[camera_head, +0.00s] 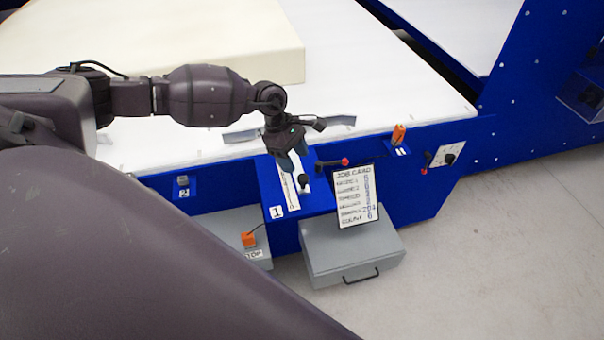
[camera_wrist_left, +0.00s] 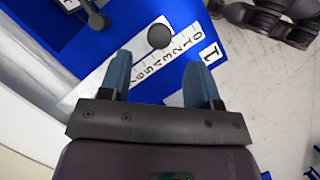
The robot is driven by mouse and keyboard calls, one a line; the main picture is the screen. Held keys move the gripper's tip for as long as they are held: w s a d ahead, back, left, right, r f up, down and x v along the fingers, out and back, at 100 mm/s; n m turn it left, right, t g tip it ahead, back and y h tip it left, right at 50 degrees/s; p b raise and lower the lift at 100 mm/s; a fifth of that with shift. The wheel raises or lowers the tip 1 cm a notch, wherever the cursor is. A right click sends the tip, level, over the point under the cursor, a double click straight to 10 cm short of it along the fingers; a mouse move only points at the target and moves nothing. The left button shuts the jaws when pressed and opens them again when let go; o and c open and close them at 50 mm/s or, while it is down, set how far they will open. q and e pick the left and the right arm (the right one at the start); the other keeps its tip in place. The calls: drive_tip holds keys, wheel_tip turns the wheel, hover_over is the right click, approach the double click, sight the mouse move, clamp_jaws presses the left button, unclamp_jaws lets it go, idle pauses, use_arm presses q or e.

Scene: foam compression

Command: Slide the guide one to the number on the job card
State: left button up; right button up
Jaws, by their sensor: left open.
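Guide one shows as a black round knob (camera_head: 303,181) beside a white number strip (camera_head: 289,190) on the blue housing marked 1. In the left wrist view the knob (camera_wrist_left: 159,36) stands just beyond my fingertips, beside the strip (camera_wrist_left: 168,63) numbered from 0 upward; its exact reading is unclear. The job card (camera_head: 356,205) leans upright on the grey box to the right, with several lines too small to read surely. My left gripper (camera_head: 293,159) is above the strip, open and empty; its two blue fingers (camera_wrist_left: 160,68) are apart. My right gripper is not seen.
A cream foam block (camera_head: 170,35) lies on the white table. A red-tipped lever (camera_head: 345,161) is close right of the knob. The grey box (camera_head: 335,262) stands below the card. Orange switches (camera_head: 399,134) and a stop box (camera_head: 235,228) flank the housing. Grey floor is clear at right.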

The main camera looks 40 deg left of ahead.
sight(303, 177)
use_arm(q)
drive_tip(key=shift+x, duration=3.05)
clamp_jaws()
